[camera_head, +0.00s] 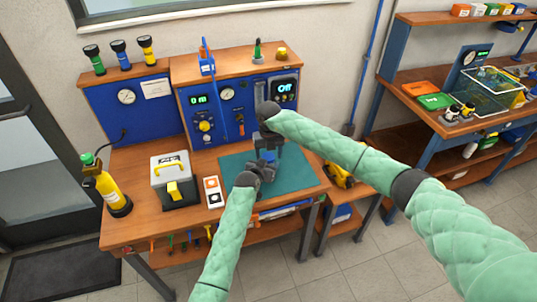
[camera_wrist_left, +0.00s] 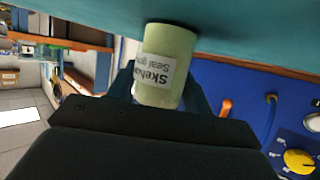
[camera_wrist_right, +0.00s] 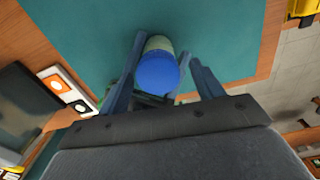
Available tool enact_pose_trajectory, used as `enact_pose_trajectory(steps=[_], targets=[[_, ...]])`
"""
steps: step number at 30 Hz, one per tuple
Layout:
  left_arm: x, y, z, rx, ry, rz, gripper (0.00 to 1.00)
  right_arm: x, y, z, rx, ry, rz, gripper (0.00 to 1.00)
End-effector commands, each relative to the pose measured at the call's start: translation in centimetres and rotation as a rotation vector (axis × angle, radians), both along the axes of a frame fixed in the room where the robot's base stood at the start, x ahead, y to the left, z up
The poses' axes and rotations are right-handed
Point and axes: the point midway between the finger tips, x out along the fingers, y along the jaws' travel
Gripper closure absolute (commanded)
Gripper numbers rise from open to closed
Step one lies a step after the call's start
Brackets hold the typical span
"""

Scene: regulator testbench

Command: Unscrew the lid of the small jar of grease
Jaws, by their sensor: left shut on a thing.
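The small grease jar (camera_wrist_left: 166,50) is pale green with a white label, and its end meets or nearly meets the teal mat (camera_head: 217,205). Its blue lid (camera_wrist_right: 157,74) shows from above in the right wrist view. My left gripper (camera_head: 264,167) is shut on the jar's body from the side, also seen in the left wrist view (camera_wrist_left: 160,88). My right gripper (camera_head: 268,148) points down from above. Its fingers (camera_wrist_right: 165,80) stand apart around the lid, with a clear gap on the right side. In the head view the grippers hide most of the jar.
A grey case (camera_head: 174,180), a card with orange and black spots (camera_head: 213,191) and a yellow bottle (camera_head: 108,188) stand left of the mat. The blue regulator panel (camera_head: 226,112) rises behind. The mat's front and left parts are clear.

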Motion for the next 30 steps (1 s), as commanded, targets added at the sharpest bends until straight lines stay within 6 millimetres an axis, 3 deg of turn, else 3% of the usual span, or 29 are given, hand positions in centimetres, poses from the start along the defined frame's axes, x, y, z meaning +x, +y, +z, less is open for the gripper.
enact_pose_trajectory(steps=[8, 19, 26, 27, 30], targets=[[0.0, -0.1, 0.1, -0.001, -0.001, -0.001, 1.00, 0.0, 0.1, 0.6, 0.001, -0.001, 0.001, 0.32], [0.0, -0.1, 0.0, -0.001, -0.001, -0.001, 1.00, 0.0, 0.1, 4.4, 0.000, -0.001, 0.001, 0.32], [0.0, -0.1, 0.1, -0.001, -0.001, -0.001, 1.00, 0.0, 0.1, 4.5, 0.001, 0.000, 0.000, 0.32], [0.0, -0.1, 0.1, -0.001, -0.001, -0.001, 0.43, 0.0, 0.1, 4.5, 0.001, 0.000, 0.000, 0.32], [0.0, -0.1, 0.1, -0.001, -0.001, -0.001, 0.24, 0.0, 0.1, 4.5, 0.001, 0.000, 0.000, 0.32]])
